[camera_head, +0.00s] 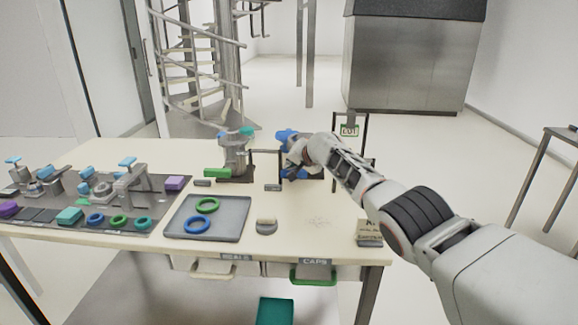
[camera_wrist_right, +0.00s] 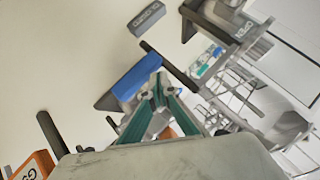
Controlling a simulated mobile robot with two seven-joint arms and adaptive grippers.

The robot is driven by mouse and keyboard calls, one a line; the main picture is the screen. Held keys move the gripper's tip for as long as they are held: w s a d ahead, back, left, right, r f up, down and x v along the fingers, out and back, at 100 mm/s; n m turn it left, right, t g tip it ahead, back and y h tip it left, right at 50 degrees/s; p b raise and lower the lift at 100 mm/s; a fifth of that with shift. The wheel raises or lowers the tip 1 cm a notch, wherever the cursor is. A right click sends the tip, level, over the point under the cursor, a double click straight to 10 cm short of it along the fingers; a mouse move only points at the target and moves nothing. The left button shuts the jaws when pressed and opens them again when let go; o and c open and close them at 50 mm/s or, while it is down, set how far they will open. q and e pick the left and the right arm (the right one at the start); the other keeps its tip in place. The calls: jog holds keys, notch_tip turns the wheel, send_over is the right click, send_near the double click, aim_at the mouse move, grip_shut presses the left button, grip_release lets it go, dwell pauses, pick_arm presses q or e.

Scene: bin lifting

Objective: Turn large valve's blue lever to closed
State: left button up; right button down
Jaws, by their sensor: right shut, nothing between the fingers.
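A blue lever (camera_head: 286,134) shows in the head view at the back of the table, partly hidden by my right gripper (camera_head: 292,160). In the right wrist view the blue lever (camera_wrist_right: 136,78) is a blue bar just left of the tips of my right gripper (camera_wrist_right: 158,92). The green-sided fingers come together at the tips, with nothing held between them. The tips look close to the lever's end; I cannot tell whether they touch it. The valve body is mostly hidden behind my gripper. My left gripper is not in view.
A grey fitting with a green handle (camera_head: 217,172) stands left of my right gripper. A grey tray (camera_head: 236,231) holds a green and a blue ring. A dark mat (camera_head: 150,212) with several small parts lies at the left.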

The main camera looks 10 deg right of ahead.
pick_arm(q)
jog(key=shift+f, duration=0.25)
pick_arm(e)
jog(key=shift+a+f, duration=0.15)
jog(key=shift+f, duration=0.1)
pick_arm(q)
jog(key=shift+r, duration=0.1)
pick_arm(e)
jog(key=shift+r, duration=0.1)
pick_arm(q)
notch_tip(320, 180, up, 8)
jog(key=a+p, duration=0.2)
jog(key=p, duration=0.8)
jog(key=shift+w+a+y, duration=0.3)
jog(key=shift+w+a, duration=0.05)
pick_arm(e)
jog(key=s+a+r, duration=0.2)
jog(key=s+r, duration=0.4)
jog(key=r, duration=0.3)
jog(key=s+a+r, duration=0.2)
jog(key=s+r, duration=0.5)
jog(key=r, duration=0.2)
jog(key=shift+s, duration=0.3)
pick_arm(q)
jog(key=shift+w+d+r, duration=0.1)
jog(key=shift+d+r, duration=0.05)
